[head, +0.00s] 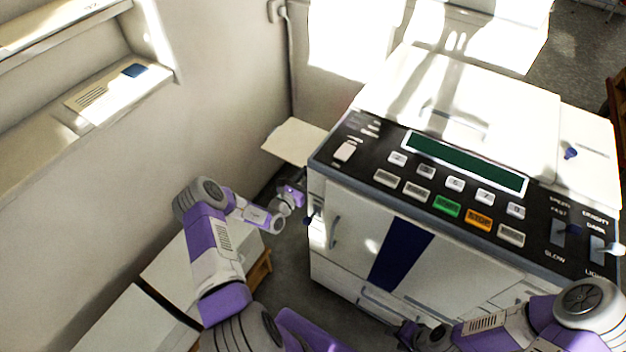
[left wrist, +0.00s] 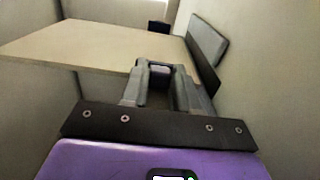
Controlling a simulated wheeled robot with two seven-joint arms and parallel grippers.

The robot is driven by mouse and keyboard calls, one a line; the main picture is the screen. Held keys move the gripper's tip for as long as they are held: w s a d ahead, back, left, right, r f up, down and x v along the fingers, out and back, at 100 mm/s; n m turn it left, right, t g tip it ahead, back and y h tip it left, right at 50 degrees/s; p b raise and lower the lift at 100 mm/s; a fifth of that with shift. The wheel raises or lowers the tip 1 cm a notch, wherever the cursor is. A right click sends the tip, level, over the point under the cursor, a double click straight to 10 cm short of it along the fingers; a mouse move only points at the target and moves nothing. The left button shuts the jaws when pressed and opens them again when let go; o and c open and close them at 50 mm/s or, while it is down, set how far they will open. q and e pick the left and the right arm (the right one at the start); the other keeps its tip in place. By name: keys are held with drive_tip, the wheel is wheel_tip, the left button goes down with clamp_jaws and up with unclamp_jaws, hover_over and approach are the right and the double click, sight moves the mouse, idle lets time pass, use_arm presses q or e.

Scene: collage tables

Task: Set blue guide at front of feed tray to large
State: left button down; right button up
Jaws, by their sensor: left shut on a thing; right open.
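The tan feed tray (head: 295,141) juts from the left side of the copier in the head view. In the left wrist view the tray (left wrist: 95,45) fills the upper left, with a grey upright plate (left wrist: 207,48) along its right side. My left gripper (head: 298,193) is below the tray in the head view. In the left wrist view its fingers (left wrist: 162,75) are shut at the tray's near edge on a small part, seemingly the guide. The fingers mostly hide this part, and its blue colour does not show clearly. My right gripper (head: 405,335) is open and empty before the copier's lower front.
The white copier (head: 355,235) has a dark control panel (head: 360,140) on top and a small blue knob (head: 570,153) at the right. A wall stands close on the left. A low pale cabinet (head: 115,320) is below my left arm.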

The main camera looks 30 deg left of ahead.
use_arm(q)
drive_tip(key=c, duration=0.8)
unclamp_jaws()
drive_tip(key=shift+c, duration=0.2)
drive_tip(key=s+p, duration=0.2)
drive_tip(key=s, duration=0.5)
drive_tip(key=shift+s, duration=0.35)
drive_tip(key=shift+f, duration=0.1)
